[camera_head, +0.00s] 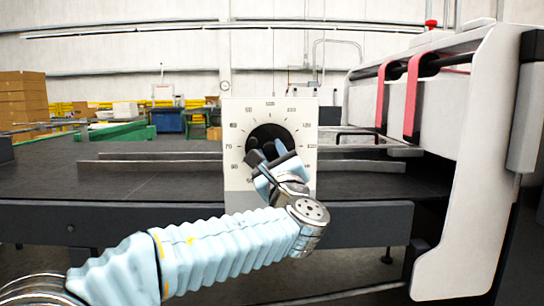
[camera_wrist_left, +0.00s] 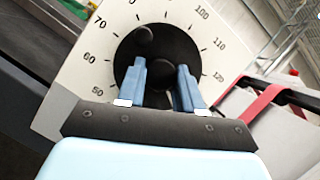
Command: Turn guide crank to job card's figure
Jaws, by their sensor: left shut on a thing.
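The guide crank (camera_head: 270,134) is a round black disc on a pale upright dial plate (camera_head: 241,174) with figures around it. In the left wrist view the crank (camera_wrist_left: 162,42) shows a small round knob (camera_wrist_left: 144,35) on its side toward the 70 and 80 marks. Figures from 50 to 120 show on the plate (camera_wrist_left: 77,77) there. My left gripper (camera_head: 267,158) is at the dial's face, with its two blue fingers (camera_wrist_left: 161,78) shut on the crank's dark middle part. The exact setting cannot be read. I cannot make out a job card. My right gripper is not in view.
The dial plate stands at the front of a dark machine bed (camera_head: 120,177) with metal rails. A white machine housing (camera_head: 470,150) with red curved parts (camera_head: 414,95) rises on the right. Brown boxes (camera_head: 22,97) and green equipment stand far behind on the left.

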